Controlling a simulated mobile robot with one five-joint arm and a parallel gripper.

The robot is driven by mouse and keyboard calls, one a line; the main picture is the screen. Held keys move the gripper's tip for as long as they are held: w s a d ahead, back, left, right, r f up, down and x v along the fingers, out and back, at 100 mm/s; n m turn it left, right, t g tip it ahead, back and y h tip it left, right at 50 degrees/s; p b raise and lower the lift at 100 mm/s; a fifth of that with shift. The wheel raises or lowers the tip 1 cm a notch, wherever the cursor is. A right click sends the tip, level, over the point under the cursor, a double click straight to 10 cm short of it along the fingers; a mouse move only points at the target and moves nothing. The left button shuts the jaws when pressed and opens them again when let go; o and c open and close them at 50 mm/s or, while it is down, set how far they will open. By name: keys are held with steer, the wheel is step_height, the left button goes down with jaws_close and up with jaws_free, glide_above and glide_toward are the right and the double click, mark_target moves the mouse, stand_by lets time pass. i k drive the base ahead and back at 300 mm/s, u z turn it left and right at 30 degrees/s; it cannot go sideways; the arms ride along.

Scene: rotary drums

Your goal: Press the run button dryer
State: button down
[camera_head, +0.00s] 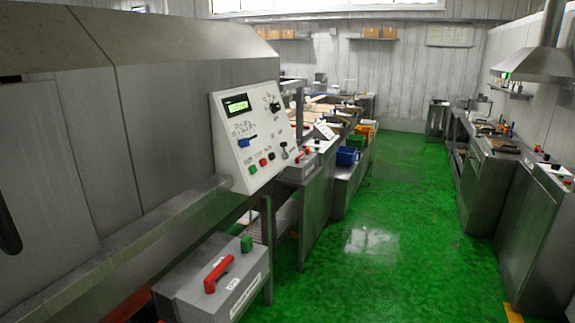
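A large grey machine with a sloped top (180,110) fills the left side; I take it to be the dryer, though no name on it is readable. A tilted white control panel (228,150) is fixed at its right end. The panel has a lit green display (237,104), a dark knob (274,106) and a blue switch (246,142). Along its lower part are a green button (253,169), a red button (263,162) and a darker button (271,156). The labels are too small to read. My gripper is not in view.
A grey box (190,290) with a red handle (217,274) and a green knob (247,243) sits low in front of the machine. Benches with blue bins (347,156) stand behind the panel. Grey cabinets (530,235) line the right. The green floor (400,215) between is clear.

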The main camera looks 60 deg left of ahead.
mark_target(253, 170)
steer(key=u, duration=0.05)
steer(key=i, duration=2.7)
steer(key=u, duration=4.85)
steer(key=i, duration=1)
